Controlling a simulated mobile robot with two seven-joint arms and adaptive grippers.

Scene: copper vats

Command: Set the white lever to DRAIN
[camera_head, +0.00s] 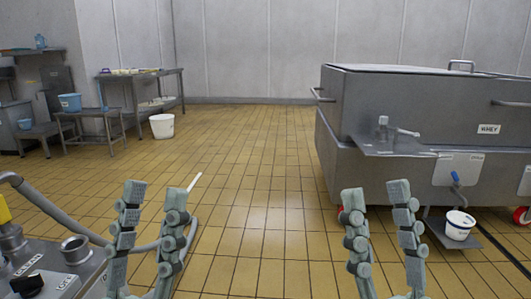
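A thin white stick, which may be the white lever (195,181), shows just behind and right of my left gripper's right finger; its lower end is hidden. My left gripper (155,192) is open and empty, fingers pointing up. My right gripper (375,192) is open and empty, above the tiled floor. A metal panel (85,268) at the bottom left carries a black knob (28,285) and small labels; one seems to read DRAIN (27,265), but it is hard to make out.
A large steel vat (350,110) marked WHEY stands at right, with a side shelf (385,146) and a white bucket (459,226) beside it. A grey hose (50,208) curves at left. Tables (140,78) and a white bucket (162,126) stand back left. The middle floor is clear.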

